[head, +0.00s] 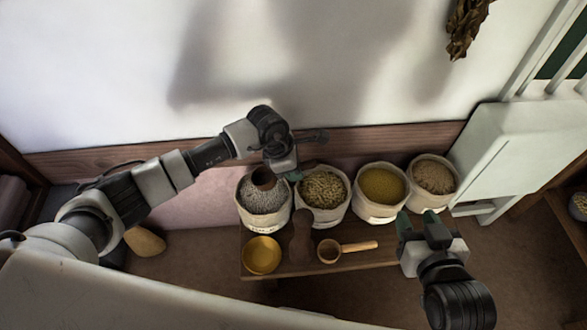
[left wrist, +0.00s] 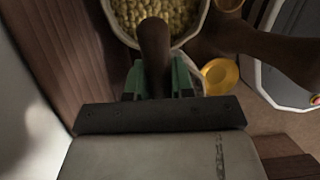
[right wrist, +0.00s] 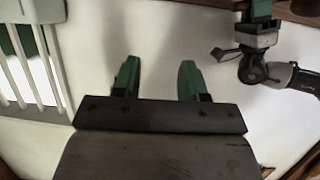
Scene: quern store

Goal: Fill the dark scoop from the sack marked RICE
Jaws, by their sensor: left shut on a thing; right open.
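My left gripper (head: 285,170) is above the sacks, near the leftmost one. It is shut on the dark scoop (head: 263,178), whose brown handle shows between the green fingers in the left wrist view (left wrist: 153,45). The scoop's cup is over the leftmost sack (head: 262,218), which holds pale grey-white grains. I cannot tell whether the scoop holds any. The labels are too small to read, so I cannot tell which sack says RICE. My right gripper (head: 420,228) is open and empty, in front of the rightmost sacks.
Sacks of beige pieces (head: 325,188), yellow grain (head: 382,184) and tan grain (head: 433,175) stand to the right. On the wooden bench (head: 375,258) are a yellow bowl (head: 262,254), a dark brown object (head: 301,238) and a light wooden scoop (head: 345,249). A pale panel stands at right.

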